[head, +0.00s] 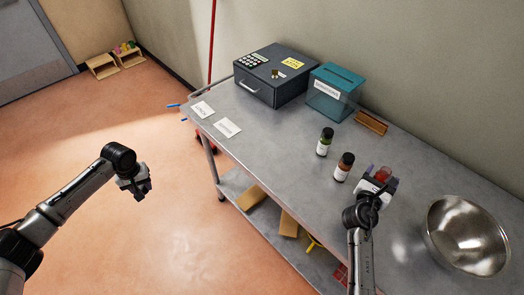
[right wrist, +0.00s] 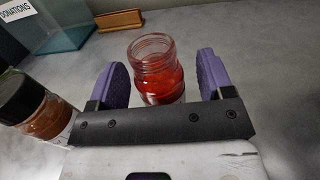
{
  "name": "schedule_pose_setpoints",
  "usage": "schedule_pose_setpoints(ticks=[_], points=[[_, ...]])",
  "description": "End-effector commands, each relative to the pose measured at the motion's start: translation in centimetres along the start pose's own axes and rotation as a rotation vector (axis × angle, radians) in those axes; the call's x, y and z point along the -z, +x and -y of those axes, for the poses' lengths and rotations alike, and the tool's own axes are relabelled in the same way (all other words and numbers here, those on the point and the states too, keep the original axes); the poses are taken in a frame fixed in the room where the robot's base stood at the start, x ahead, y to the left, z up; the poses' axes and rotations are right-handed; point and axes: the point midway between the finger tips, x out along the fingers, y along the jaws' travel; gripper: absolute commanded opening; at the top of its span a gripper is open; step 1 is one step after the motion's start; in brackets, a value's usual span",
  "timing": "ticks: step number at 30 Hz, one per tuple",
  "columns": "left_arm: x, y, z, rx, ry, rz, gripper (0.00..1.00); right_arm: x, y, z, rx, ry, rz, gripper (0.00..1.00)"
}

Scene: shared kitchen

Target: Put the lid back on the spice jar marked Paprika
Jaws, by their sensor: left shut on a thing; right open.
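An open glass jar with red contents (right wrist: 158,75) stands upright on the grey table with no lid on its threaded mouth. It also shows in the head view (head: 383,173). Its label is not readable. My right gripper (head: 377,184) is open, with its purple fingers on either side of the jar in the right wrist view and visible gaps between. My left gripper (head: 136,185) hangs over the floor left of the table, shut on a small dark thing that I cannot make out. No loose lid shows on the table.
Two dark-lidded jars, one green (head: 325,143) and one brown (head: 343,168), stand left of the open jar. A steel bowl (head: 467,235) is at right. A cash box (head: 275,75), donations box (head: 334,92) and wooden holder (head: 371,123) line the back. Two white cards lie at the left end.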

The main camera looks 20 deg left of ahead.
Motion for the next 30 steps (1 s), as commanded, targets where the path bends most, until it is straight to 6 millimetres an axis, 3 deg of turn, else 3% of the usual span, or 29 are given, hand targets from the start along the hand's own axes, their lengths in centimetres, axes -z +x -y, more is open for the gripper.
schedule_pose_setpoints(ticks=[9,28,30], points=[[0.00,-0.03,0.00,0.000,0.000,0.000,0.18,-0.02,0.00,0.03,0.000,0.000,0.000,0.73],[0.00,-0.03,0.00,0.000,0.000,0.000,0.18,-0.06,-0.01,0.02,0.000,0.000,0.001,0.13],[0.00,-0.03,0.00,0.000,0.000,0.000,0.18,-0.06,-0.01,0.02,0.000,0.000,0.001,0.13]])
